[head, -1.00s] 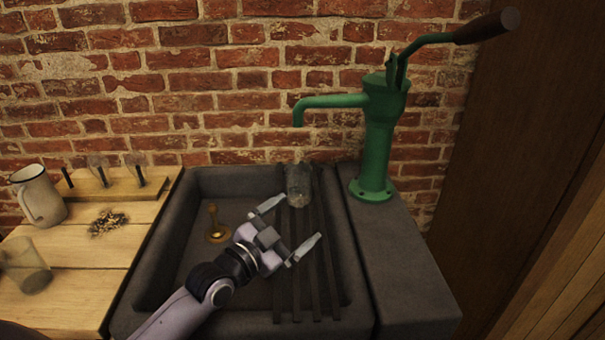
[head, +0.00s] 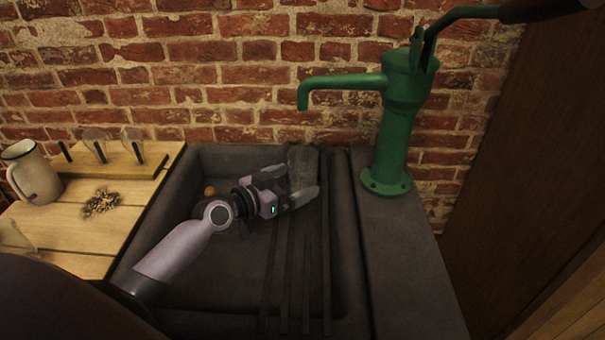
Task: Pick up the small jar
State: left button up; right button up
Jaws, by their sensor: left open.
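The small jar (head: 303,160), clear glass, stands on the dark bars at the back of the sink, below the pump spout. My left gripper (head: 300,181) is open, just in front of the jar, with its fingertips pointing at it. The fingers hide part of the jar's lower end, and I cannot tell whether they touch it. My right gripper is not in view.
The dark stone sink (head: 345,235) has several bars (head: 285,285) across it. A green hand pump (head: 393,150) stands on the right ledge. A white enamel mug (head: 35,178) and another glass vessel (head: 14,238) are on the wooden board at left. A brass object (head: 209,190) is mostly hidden behind my arm.

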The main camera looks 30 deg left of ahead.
aim_at(293, 179)
pick_arm(q)
jog(key=shift+x, duration=1.75)
jog(key=shift+r, duration=0.1)
jog(key=shift+c, duration=0.3)
jog(key=c, duration=1.2)
jog(key=shift+c, duration=0.2)
jog(key=shift+r, duration=0.3)
jog(key=shift+a, duration=0.1)
jog(key=f+b+v, duration=0.2)
jog(key=b+v, duration=0.1)
jog(key=v, duration=1.4)
jog(key=shift+s+f, duration=0.15)
jog(key=shift+s, duration=0.25)
